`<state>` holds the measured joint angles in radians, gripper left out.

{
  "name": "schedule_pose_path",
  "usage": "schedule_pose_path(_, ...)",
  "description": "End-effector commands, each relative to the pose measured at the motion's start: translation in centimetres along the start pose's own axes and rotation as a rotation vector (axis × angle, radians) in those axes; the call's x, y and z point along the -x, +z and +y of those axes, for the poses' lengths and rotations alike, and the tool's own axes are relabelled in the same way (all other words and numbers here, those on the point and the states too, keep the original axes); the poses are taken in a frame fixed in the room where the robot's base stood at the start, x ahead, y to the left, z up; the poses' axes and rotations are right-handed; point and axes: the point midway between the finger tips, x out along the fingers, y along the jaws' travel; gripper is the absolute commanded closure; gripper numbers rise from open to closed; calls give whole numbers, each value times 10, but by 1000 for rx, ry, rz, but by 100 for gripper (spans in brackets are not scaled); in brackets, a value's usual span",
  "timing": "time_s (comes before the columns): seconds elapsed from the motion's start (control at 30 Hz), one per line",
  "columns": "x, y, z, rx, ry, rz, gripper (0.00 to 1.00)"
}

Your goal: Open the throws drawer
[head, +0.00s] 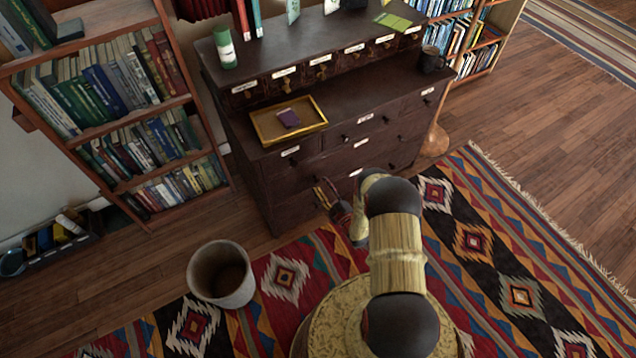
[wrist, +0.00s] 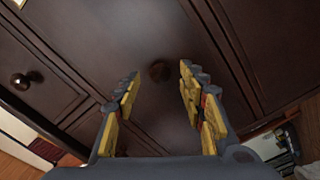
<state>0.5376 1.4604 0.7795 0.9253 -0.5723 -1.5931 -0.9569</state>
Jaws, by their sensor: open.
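A dark wooden chest of drawers (head: 330,95) stands against the back wall, with white labels too small to read, so I cannot tell which drawer is the throws one. My gripper (head: 322,189) is at the lower front of the chest. In the wrist view my gripper (wrist: 160,76) is open and empty, its yellow-padded fingers either side of a round dark knob (wrist: 159,71) on a shut drawer front. I cannot tell whether the pads touch the knob. Another knob (wrist: 22,80) shows on the panel to the left.
A yellow tray (head: 262,127) with a small purple item (head: 288,118) lies on the chest's ledge, and a dark mug (head: 432,60) stands at its right end. A pale bin (head: 221,275) stands on the patterned rug to the left. A bookcase (head: 149,101) is left of the chest.

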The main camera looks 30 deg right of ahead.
Motion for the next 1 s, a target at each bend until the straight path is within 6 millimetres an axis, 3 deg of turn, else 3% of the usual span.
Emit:
schedule_pose_path(0.1,-19,0,-2,0,0,2,59)
schedule_pose_path(0.3,-37,0,-2,-1,-1,0,59)
schedule_pose_path(0.63,-40,0,-1,-2,-1,-2,59)
schedule_pose_path(1.0,-40,0,-1,-2,-2,-2,80)
